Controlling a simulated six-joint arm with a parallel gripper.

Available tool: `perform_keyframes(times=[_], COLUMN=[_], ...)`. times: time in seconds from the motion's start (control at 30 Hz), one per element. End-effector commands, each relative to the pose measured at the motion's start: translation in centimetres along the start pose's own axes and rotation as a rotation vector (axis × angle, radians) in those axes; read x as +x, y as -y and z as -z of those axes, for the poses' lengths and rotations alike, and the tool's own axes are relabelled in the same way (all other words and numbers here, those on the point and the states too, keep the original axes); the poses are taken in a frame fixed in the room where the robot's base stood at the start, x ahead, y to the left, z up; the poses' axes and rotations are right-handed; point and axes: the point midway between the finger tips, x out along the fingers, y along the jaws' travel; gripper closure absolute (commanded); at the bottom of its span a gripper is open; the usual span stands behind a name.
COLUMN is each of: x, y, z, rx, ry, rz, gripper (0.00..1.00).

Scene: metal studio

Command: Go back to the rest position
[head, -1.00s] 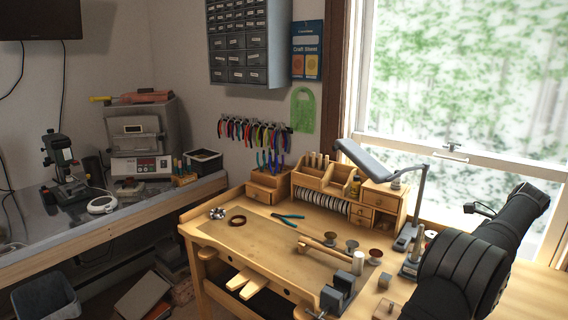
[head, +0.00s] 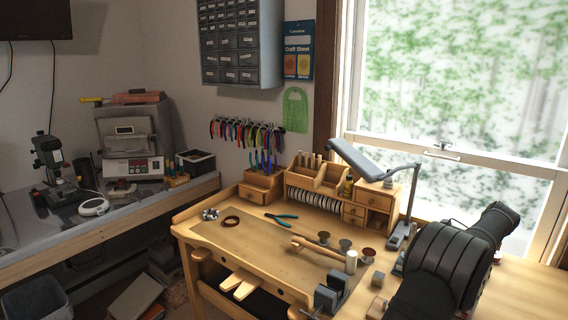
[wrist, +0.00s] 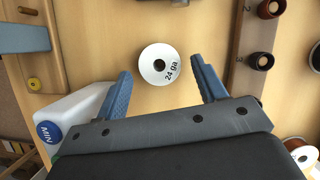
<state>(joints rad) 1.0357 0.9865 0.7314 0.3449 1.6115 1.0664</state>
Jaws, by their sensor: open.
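My gripper (wrist: 161,88) shows in the wrist view with its two blue-grey fingers spread apart. Nothing is held between them. A white spool labelled "24 ga" (wrist: 153,72) lies on the wood beyond the fingertips, in the gap between them as seen. In the head view my dark arm (head: 440,265) stands at the lower right, in front of the window. The gripper itself is not visible there.
The workbench (head: 225,240) carries pliers (head: 281,218), a mallet (head: 318,246), a vise (head: 332,292) and a lamp (head: 360,160). In the wrist view a white bottle with a blue cap (wrist: 75,115) lies beside the left finger. Dark spools (wrist: 261,61) sit at right.

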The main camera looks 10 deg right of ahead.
Motion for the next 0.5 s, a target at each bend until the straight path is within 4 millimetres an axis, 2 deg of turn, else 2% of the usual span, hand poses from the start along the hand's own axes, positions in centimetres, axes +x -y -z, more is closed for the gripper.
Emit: perform_keyframes(times=[0.07, 0.5], x=[1.8, -6.7], y=[-0.1, 0.1], z=[-0.1, -3.3], rx=[-0.001, -0.003], ry=[0.002, -0.001], rz=[-0.004, 0.003], gripper=[0.36, 0.36])
